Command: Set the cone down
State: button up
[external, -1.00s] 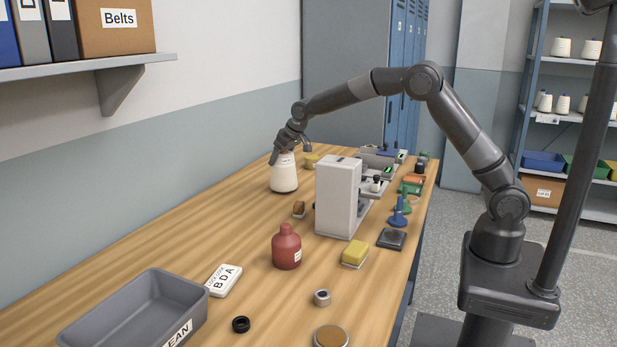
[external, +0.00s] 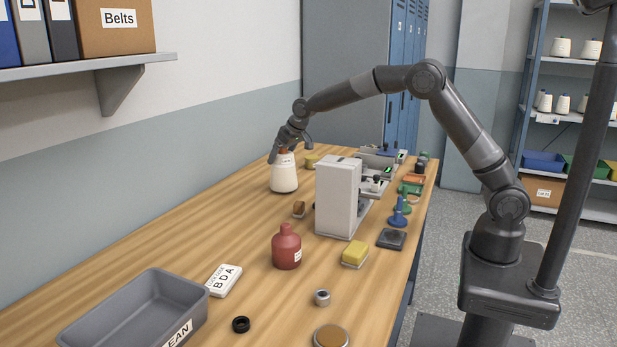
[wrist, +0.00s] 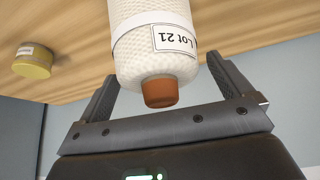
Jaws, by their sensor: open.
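The cone (external: 284,178) is white with a brown tip and stands upright on the wooden table, near the wall and behind the grey-white machine. In the wrist view the cone (wrist: 152,62) shows a textured white surface, a "Lot 21" label and its brown tip pointing toward the gripper's palm. My gripper (external: 289,152) is at the cone's top. In the wrist view my gripper (wrist: 160,75) is open, one finger on each side of the cone. A gap shows on the left; the right finger is close to the cone, and I cannot tell if it touches.
A yellow round tin (wrist: 33,66) lies beyond the cone. The machine (external: 338,198) stands right of it. A red bottle (external: 286,250), yellow block (external: 355,253) and grey bin (external: 118,312) are nearer the camera. The table left of the cone is clear.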

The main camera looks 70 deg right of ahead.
jog(key=s+r, duration=1.5)
jog(key=s, duration=0.2)
jog(key=s+a+f, duration=0.1)
jog(key=s+f, duration=0.1)
jog(key=s, duration=1.5)
jog(key=s+a+f+n, duration=0.1)
jog(key=s+a+f, duration=0.1)
jog(key=s, duration=1.5)
jog(key=shift+s+f+n+y, duration=0.2)
jog(key=shift+f+n+y, duration=0.15)
jog(key=shift+f, duration=0.45)
